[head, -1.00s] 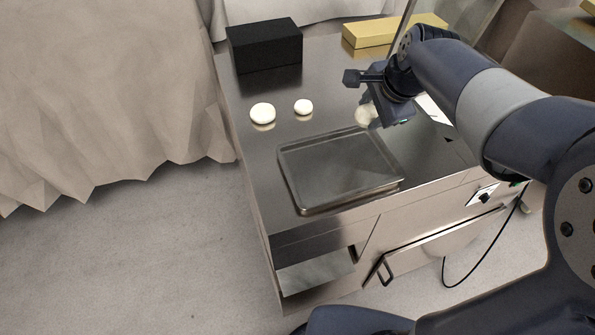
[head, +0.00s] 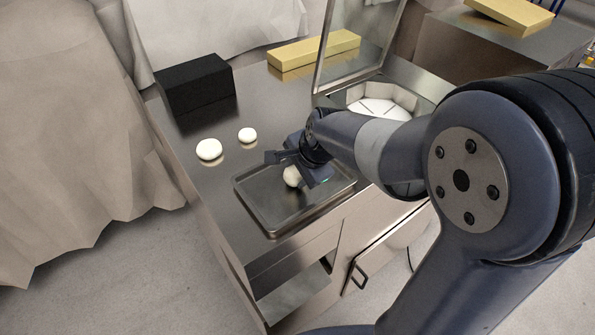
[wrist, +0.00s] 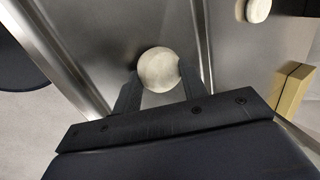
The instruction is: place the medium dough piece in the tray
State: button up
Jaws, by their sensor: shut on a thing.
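A pale round dough piece, the medium one (head: 292,177), is between the fingers of my gripper (head: 293,170), over the metal tray (head: 254,207) in the head view. My gripper is shut on it. In the wrist view the dough piece (wrist: 159,68) shows whole between the two dark fingertips (wrist: 159,75). I cannot tell whether it touches the tray floor. The tray is shallow and rectangular, and otherwise looks empty; my gripper and wrist hide its far part.
A larger dough piece (head: 209,149) and a smaller one (head: 247,135) lie on the steel counter behind the tray. A black box (head: 195,84) and a yellow box (head: 314,55) stand farther back. A round machine opening (head: 380,105) with a raised lid is at right.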

jog(key=shift+f, duration=0.2)
jog(key=shift+f, duration=0.25)
jog(key=o, duration=1.1)
jog(key=shift+c, duration=0.2)
jog(key=shift+s+r, duration=0.1)
jog(key=shift+r, duration=0.3)
jog(key=v, duration=1.1)
jog(key=shift+d+r+b, duration=0.15)
jog(key=shift+r+b, duration=0.15)
jog(key=shift+b, duration=0.05)
jog(key=shift+s, duration=0.1)
